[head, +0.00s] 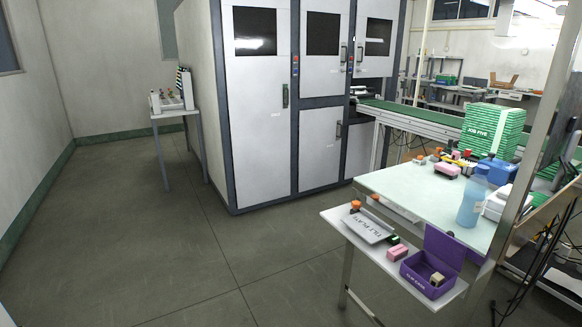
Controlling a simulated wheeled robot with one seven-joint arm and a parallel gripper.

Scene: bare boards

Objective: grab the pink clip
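A small pink item (398,253) lies on the low white side table, just left of an open purple case (416,283) with lettering on its front that seems to read "clip case". Another pink item (446,171) lies on the higher, pale-topped table behind. Both are too small to tell for certain which is a clip. A small beige item (437,279) lies inside the purple case. My gripper is not in view.
The low side table (345,226) also bears a tilted white plate (368,228), an orange-topped item and a small green item. A blue bottle (471,203) stands on the higher table (400,187). Grey cabinets (254,120) stand behind. The floor (170,245) at left is clear.

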